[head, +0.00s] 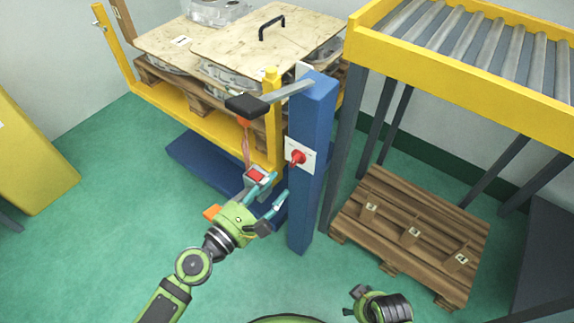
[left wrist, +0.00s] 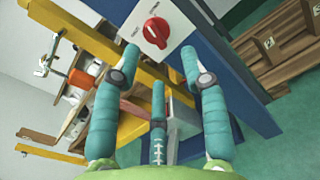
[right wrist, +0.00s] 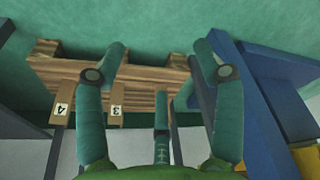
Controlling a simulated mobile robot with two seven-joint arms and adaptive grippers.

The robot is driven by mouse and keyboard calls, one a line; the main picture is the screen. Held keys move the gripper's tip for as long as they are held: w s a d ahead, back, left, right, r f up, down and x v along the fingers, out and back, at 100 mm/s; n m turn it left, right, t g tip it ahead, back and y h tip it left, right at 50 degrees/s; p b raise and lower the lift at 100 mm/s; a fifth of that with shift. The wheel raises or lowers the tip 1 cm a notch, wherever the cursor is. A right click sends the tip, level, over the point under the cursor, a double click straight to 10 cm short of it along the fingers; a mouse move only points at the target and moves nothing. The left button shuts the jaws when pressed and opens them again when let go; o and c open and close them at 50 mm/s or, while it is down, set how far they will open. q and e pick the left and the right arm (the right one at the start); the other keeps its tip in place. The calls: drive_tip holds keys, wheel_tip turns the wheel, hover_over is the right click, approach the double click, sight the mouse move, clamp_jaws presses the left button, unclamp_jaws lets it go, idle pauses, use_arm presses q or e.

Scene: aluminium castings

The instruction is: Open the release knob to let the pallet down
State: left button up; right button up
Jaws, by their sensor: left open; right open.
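The red release knob (head: 298,157) sits on a white plate on the side of the blue post (head: 312,200). In the left wrist view the knob (left wrist: 156,32) lies ahead, between the lines of my fingers and apart from them. My left gripper (head: 272,190) is open and empty, just below and left of the knob. The loaded wooden pallet (head: 150,72) rests in the yellow lift frame (head: 190,112), with metal castings and plywood sheets on it. My right gripper (head: 352,299) is open and empty, low in front of the post.
A black-handled lever (head: 247,105) sticks out from the post top. A yellow roller conveyor (head: 470,80) stands at the right, above an empty wooden pallet (head: 415,235) on the floor. A blue base (head: 200,160) lies under the lift. Green floor is clear at the left.

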sight(291, 163)
use_arm(q)
drive_tip(key=shift+n, duration=0.6)
drive_tip(key=x, duration=0.4)
drive_tip(key=p+x, duration=0.1)
drive_tip(key=x, duration=0.2)
drive_tip(key=shift+w+a, duration=0.35)
drive_tip(key=shift+w, duration=0.05)
use_arm(e)
drive_tip(key=shift+s+f, duration=0.25)
drive_tip(key=shift+f, duration=0.4)
drive_tip(key=shift+s+f, duration=0.25)
drive_tip(key=shift+f, duration=0.35)
use_arm(q)
clamp_jaws()
